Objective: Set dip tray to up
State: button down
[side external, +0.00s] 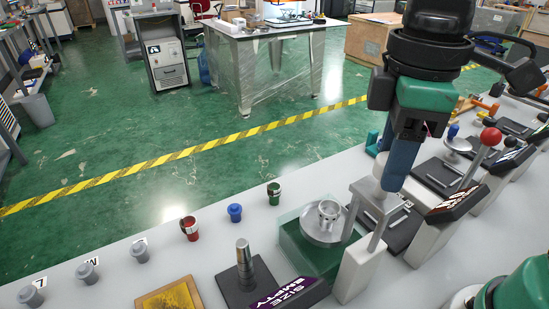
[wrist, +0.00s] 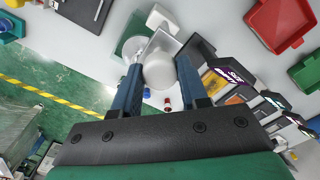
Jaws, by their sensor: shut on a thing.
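The dip station appears to be the translucent green tank (side external: 306,254) at lower centre in the side view, with a round grey tray (side external: 318,232) at its top. A small metal cup-like part (side external: 328,212) stands on the tray. A grey bracket (side external: 365,190) rises beside it, next to a white post (side external: 357,270). My gripper (side external: 389,188) is at the top of the bracket, fingers pointing down. In the wrist view its blue fingers (wrist: 158,66) are shut on a pale rounded grip (wrist: 158,73).
A metal post (side external: 244,262) and a SIZE EMPTY sign (side external: 283,299) are in front. Black stations (side external: 450,180) stand close on the right.

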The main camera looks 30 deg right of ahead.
jog(key=shift+r, duration=0.2)
jog(key=shift+c, duration=2.3)
grip_release()
jog(key=shift+r, duration=2.8)
jog(key=w+d+f+m+t, duration=0.3)
jog(key=w+d+f+m, duration=0.1)
jog(key=f, duration=0.3)
jog(key=w+d+f+m+t, duration=0.3)
jog(key=d+f+m+t, duration=0.1)
jog(key=f, duration=0.4)
jog(key=shift+w+d+f+m, duration=0.15)
jog(key=shift+w+d+m, duration=0.3)
jog(key=shift+d, duration=0.8)
